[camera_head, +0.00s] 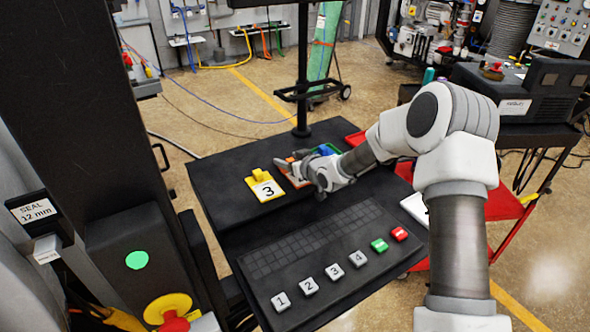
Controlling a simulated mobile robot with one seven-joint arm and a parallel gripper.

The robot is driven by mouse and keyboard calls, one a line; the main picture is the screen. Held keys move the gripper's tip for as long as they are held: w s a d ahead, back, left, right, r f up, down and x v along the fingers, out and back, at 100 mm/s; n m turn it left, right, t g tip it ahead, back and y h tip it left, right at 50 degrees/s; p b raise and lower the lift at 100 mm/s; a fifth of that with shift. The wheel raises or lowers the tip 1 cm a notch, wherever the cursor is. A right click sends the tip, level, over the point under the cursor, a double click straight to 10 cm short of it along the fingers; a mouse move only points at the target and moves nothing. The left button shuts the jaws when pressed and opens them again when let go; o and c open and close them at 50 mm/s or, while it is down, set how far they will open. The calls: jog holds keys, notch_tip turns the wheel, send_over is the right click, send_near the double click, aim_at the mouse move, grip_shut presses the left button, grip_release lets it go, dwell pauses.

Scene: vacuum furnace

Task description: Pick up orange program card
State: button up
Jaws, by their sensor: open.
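My arm reaches in from the right.
The yellow card (267,191) with its raised yellow handle stands close left. A card with a blue handle (325,150) and green edge is just behind my gripper. In front is a sloped keypad with numbered keys (308,286). A dark post (302,70) rises behind.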

jog(key=shift+c, duration=0.3)
grip_shut()
jog(key=shift+r, duration=0.1)
